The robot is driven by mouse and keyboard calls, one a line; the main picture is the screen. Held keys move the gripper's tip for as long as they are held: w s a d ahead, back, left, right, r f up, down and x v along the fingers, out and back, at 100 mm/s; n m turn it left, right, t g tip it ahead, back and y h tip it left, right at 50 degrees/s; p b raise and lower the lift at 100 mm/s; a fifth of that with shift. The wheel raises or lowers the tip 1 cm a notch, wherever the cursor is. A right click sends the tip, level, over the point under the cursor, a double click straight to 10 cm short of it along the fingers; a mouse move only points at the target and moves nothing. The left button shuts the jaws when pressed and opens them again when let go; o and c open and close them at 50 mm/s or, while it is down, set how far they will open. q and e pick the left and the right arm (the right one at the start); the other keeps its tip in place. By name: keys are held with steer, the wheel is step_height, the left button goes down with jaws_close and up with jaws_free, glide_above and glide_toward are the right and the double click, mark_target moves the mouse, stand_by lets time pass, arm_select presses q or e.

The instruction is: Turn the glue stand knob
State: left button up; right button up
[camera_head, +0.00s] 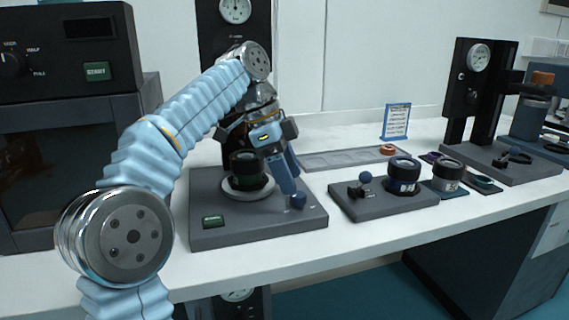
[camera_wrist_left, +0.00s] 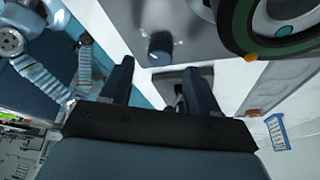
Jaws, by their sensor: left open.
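The stand (camera_head: 210,238) under my left gripper has a dark grey base with a blue knob (camera_head: 298,200) at its front right corner. The knob also shows in the left wrist view (camera_wrist_left: 160,46), upper middle, just beyond the fingers. My left gripper (camera_head: 287,178) is open and points down over the right part of the base, close above the knob. In the left wrist view its two dark blue fingers (camera_wrist_left: 160,80) stand apart, with nothing held between them. In that view the knob lies in line with the gap.
A black-capped jar (camera_head: 245,163) stands on a round white plate beside my left gripper. A second base (camera_head: 345,203) with a blue-topped lever and jar stands right of it. A flat grey tray (camera_head: 330,158) lies behind. White tabletop is free in front.

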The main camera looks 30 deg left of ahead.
arm_select(q)
steer(key=v, duration=0.3)
steer(key=shift+a+r, duration=0.15)
steer(key=shift+r, duration=0.15)
stand_by(0.3)
